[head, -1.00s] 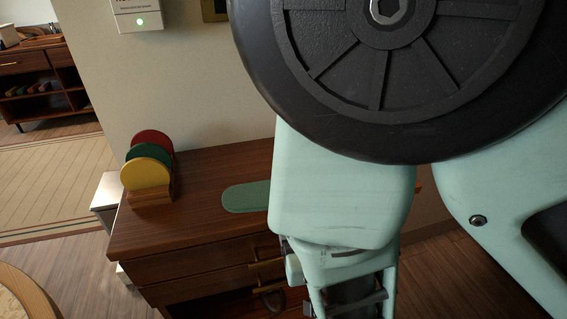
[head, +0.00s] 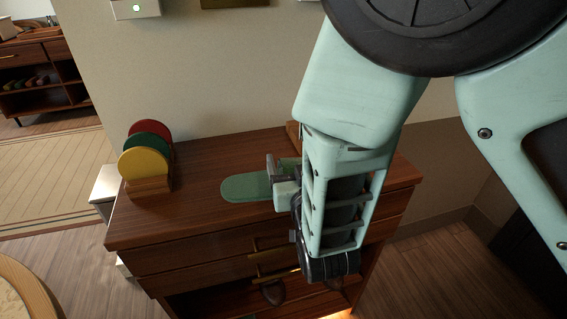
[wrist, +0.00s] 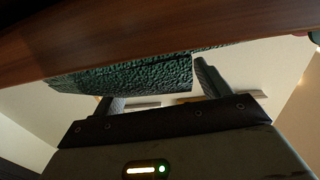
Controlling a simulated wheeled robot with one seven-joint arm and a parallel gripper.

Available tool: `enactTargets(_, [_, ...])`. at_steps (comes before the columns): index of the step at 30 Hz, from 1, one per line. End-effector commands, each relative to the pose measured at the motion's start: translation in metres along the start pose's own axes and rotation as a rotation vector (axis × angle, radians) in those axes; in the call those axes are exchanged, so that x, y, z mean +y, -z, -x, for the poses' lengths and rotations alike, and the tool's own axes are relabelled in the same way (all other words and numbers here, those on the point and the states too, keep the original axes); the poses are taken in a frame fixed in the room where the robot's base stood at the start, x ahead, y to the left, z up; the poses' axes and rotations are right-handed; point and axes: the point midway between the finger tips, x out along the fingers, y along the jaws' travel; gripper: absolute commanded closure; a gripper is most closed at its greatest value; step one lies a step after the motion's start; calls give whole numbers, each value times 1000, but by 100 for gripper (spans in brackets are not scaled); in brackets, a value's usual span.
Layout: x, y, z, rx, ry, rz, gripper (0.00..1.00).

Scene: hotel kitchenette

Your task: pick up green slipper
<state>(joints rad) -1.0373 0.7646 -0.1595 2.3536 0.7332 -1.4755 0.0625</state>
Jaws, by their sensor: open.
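The green slipper (head: 243,188) lies flat on the wooden dresser top (head: 205,160). Its right part is hidden behind my gripper and arm in the head view. My gripper (head: 278,178) is open at the right part of the slipper, low over the dresser top. In the wrist view the slipper's rough green surface (wrist: 130,74) shows close up, by my gripper's spread fingers (wrist: 162,82). I cannot tell whether the fingers touch the slipper or have it fully between them.
A wooden rack (head: 150,185) with red, green and yellow discs stands on the dresser's left. Drawers with a brass handle (head: 272,250) and an open lower shelf with dark shoes (head: 273,291) are at the front. The wall (head: 220,70) rises behind.

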Motion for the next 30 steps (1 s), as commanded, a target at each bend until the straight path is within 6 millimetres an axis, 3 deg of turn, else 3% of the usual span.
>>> enactTargets(7, [0, 0, -1, -1, 1, 1, 27])
enactTargets(12, [0, 0, -1, -1, 1, 1, 73])
enactTargets(23, [0, 3, -1, 0, 0, 0, 73])
enactTargets(30, [0, 32, -1, 3, 0, -3, 73])
